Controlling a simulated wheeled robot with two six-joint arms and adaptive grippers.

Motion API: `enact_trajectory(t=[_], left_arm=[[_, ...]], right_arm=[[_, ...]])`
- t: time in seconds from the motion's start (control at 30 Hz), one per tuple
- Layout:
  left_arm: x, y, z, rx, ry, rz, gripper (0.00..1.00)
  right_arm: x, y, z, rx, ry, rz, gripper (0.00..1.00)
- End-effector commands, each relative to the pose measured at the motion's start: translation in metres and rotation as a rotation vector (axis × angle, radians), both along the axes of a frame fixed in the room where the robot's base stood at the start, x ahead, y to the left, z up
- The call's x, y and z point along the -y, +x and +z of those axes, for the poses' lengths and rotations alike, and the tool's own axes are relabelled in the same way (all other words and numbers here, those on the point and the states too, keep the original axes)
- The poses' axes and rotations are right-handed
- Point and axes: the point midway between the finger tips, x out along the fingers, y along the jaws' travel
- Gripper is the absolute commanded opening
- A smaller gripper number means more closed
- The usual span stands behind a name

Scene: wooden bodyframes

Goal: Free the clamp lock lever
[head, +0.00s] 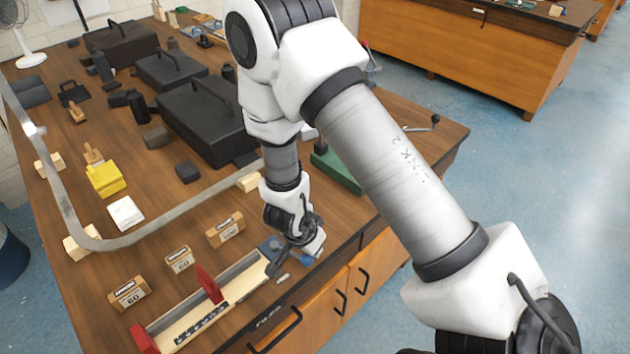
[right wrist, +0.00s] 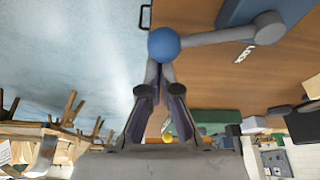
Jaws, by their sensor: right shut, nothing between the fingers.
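A grey lock lever (right wrist: 215,38) runs from this block to a blue ball knob (right wrist: 165,44). The knob also shows in the head view (head: 306,260). My right gripper (head: 300,246) is shut and empty, its fingertips (right wrist: 160,72) close at the knob; whether they touch it I cannot tell. My left gripper is out of view.
A bent metal strip (head: 150,236) rests on pale blocks. Black toolboxes (head: 205,115) and a green box (head: 335,170) stand farther back. The blue floor (head: 450,120) is open to the right.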

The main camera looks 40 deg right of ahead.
Motion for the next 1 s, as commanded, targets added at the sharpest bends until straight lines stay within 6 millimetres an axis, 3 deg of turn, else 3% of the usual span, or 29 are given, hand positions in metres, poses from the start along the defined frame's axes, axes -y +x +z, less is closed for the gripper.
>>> enact_trajectory(t=[0.4, 1.0], left_arm=[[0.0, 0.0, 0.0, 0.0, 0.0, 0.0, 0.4], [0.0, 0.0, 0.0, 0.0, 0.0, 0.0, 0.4]], right_arm=[[-0.015, -0.009, -0.001, -0.001, 0.001, 0.003, 0.0], [-0.017, -0.01, 0.0, -0.004, 0.003, 0.002, 0.0]])
